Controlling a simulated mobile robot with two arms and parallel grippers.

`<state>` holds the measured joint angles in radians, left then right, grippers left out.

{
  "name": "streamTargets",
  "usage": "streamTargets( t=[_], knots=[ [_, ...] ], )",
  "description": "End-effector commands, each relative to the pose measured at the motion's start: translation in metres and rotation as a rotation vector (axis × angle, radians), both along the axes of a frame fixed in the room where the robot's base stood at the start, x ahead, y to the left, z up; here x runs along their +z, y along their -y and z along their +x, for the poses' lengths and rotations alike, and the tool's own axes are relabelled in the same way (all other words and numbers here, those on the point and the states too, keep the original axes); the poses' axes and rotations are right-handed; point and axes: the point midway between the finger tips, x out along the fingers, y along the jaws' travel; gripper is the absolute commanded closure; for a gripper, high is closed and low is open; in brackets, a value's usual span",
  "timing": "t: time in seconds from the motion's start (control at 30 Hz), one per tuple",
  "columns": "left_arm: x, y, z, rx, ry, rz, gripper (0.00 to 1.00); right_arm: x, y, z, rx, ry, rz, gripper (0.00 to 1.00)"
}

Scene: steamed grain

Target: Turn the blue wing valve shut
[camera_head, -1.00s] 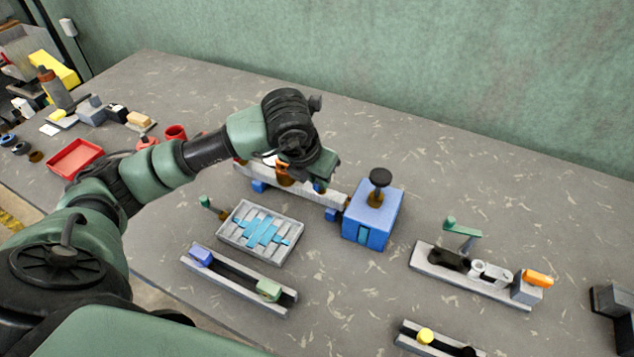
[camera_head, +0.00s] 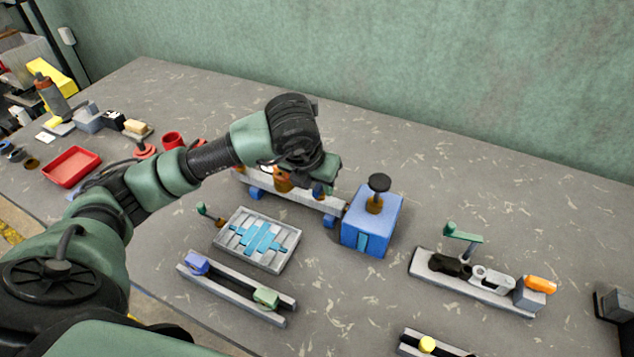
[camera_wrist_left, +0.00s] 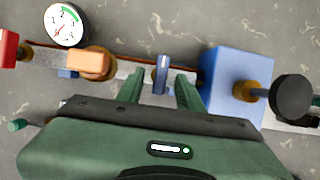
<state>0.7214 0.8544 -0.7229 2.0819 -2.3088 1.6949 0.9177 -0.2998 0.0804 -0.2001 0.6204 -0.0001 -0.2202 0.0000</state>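The blue wing valve (camera_wrist_left: 162,75) is a small upright blue tab on a pale pipe rail, between an orange-brown fitting and a blue box in the left wrist view. My left gripper (camera_wrist_left: 161,91) is open, with one green finger on each side of the wing and a visible gap to each. In the head view the left gripper (camera_head: 322,180) reaches down over the rail (camera_head: 290,198), and the wing (camera_head: 319,194) shows only partly below it. My right gripper is not in view.
The blue box (camera_head: 368,222) with a black knob (camera_head: 379,183) stands right of the valve. A round gauge (camera_wrist_left: 66,25) and a red part (camera_wrist_left: 8,48) are to the left. A grey tray (camera_head: 258,240) and slider rails (camera_head: 235,290) lie in front. Bare table lies behind.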

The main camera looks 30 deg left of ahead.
Motion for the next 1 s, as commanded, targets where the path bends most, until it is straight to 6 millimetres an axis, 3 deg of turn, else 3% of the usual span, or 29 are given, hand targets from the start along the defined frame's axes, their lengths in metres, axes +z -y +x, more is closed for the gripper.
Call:
streamTargets(
  t=[0.27,0.7,1.0],
  knots=[
    [0.002,0.000,-0.001,-0.002,0.000,0.000,0.64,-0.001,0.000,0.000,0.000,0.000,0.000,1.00],
    [0.062,0.002,-0.025,-0.002,0.003,-0.001,0.64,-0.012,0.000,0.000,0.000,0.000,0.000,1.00],
    [0.072,0.002,-0.030,-0.001,-0.001,-0.001,0.64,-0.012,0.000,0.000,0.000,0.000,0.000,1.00]
  ],
)
